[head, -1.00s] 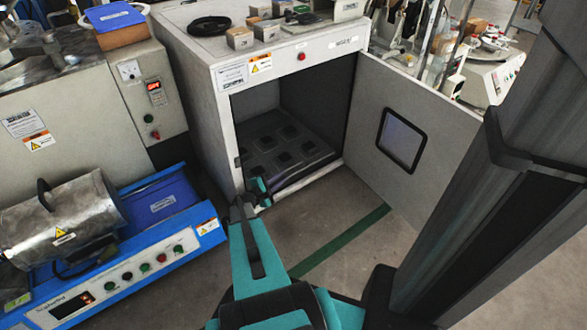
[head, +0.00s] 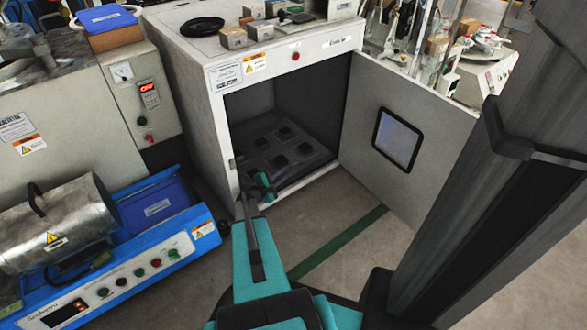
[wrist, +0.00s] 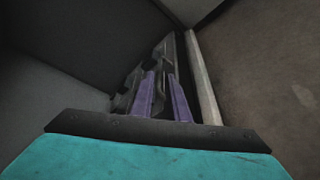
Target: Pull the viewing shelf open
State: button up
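The viewing shelf (head: 300,145) is a dark flat tray with several square recesses, lying inside the white cabinet. Its front edge is near the cabinet's mouth. My gripper (head: 262,184) reaches into the lower left of the opening, at the shelf's front left corner. In the wrist view its two purple fingers (wrist: 161,97) stand apart with a dark gap between them. Dark parts of the shelf (wrist: 163,55) show just past the fingertips. I cannot tell whether the fingers touch them. My arm hides part of the cabinet's lower left edge in the head view.
The cabinet (head: 222,105) has its door (head: 420,105) swung open to the right. A blue-framed machine (head: 180,243) with a metal cylinder stands close on the left. Boxes and a black coil (head: 202,26) lie on the cabinet. The floor before the opening is clear.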

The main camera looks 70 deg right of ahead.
jog(key=b+x, duration=0.2)
jog(key=x, duration=0.6)
jog(key=shift+s+d, duration=0.15)
jog(key=shift+d, duration=0.2)
grip_shut()
jog(key=shift+a, duration=0.1)
dwell(1.0)
jog(key=shift+a, duration=0.1)
